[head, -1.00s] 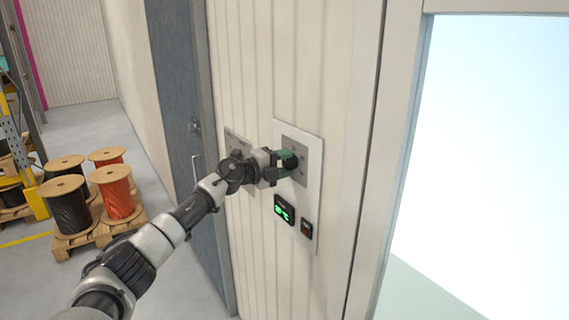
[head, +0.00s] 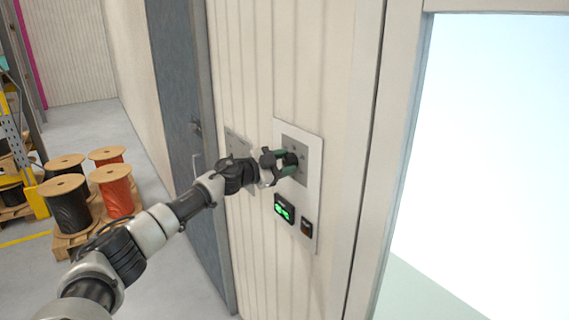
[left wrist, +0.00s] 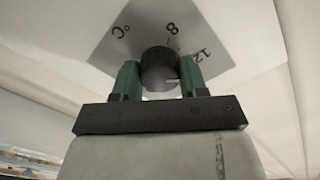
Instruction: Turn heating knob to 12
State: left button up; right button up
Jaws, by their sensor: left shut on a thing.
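The heating knob (left wrist: 159,70) is a dark round knob on a grey dial plate (head: 301,150) on the wall. In the left wrist view the plate carries the marks °C, 8 and 12. In the head view the gripper largely hides the knob. My right gripper is not in view.
Below the dial are a small display with green digits (head: 284,208) and a small dark switch (head: 306,229). A second grey plate (head: 238,145) is partly behind my arm. A bright window (head: 490,150) is at right. Cable reels (head: 68,203) stand on pallets at left.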

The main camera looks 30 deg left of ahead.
pick_arm(q)
jog(key=shift+n, duration=0.7)
jog(key=shift+f, duration=0.1)
jog(key=o, duration=0.9)
jog(key=b+v, duration=0.5)
jog(key=v, duration=0.6)
